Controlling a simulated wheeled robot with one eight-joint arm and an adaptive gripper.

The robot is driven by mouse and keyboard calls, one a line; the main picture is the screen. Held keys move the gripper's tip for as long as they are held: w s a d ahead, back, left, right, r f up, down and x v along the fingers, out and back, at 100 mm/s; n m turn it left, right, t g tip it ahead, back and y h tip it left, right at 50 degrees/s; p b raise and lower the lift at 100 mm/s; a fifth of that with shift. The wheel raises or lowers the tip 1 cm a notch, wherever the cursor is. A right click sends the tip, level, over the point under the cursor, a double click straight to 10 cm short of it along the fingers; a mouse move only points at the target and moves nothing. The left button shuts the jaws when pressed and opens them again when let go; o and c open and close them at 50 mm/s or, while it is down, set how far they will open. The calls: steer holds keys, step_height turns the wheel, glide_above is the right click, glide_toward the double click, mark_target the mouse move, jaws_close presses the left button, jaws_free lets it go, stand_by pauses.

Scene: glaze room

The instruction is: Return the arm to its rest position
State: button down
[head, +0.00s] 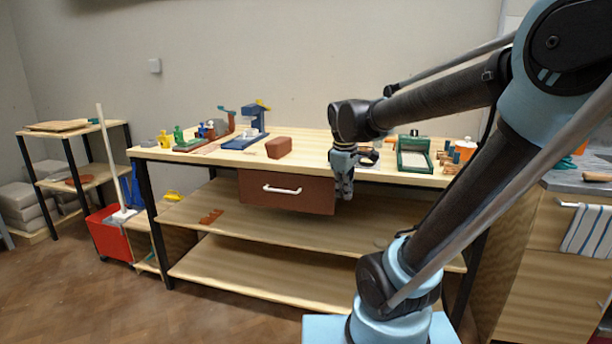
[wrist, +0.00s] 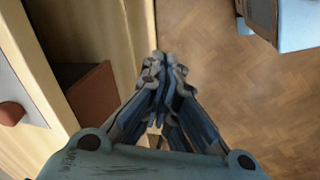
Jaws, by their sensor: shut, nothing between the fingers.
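My gripper (head: 344,190) hangs pointing down at the front edge of the wooden workbench (head: 225,158), just right of the brown drawer (head: 258,198) with its white handle. In the wrist view my gripper (wrist: 163,75) has its fingers together and empty, above the wooden floor (wrist: 240,110). My arm reaches forward from the right side of the head view, bent at the elbow.
The bench top carries a brown block (head: 279,147), a blue press (head: 247,130) and a green-framed tray (head: 413,150). A red bucket (head: 108,236) stands left of the bench. At right is a counter with a striped towel (head: 588,231). Floor before the bench is clear.

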steer(key=s+d+f+m, duration=0.3)
steer(key=s+f+m, duration=0.2)
steer(key=s, duration=0.2)
steer(key=s+d+f+m, duration=0.4)
steer(key=s+f+m, duration=0.2)
steer(key=s, duration=0.2)
steer(key=shift+d+f+y, duration=0.2)
steer(key=shift+f+y, duration=0.1)
steer(key=shift+s, duration=0.1)
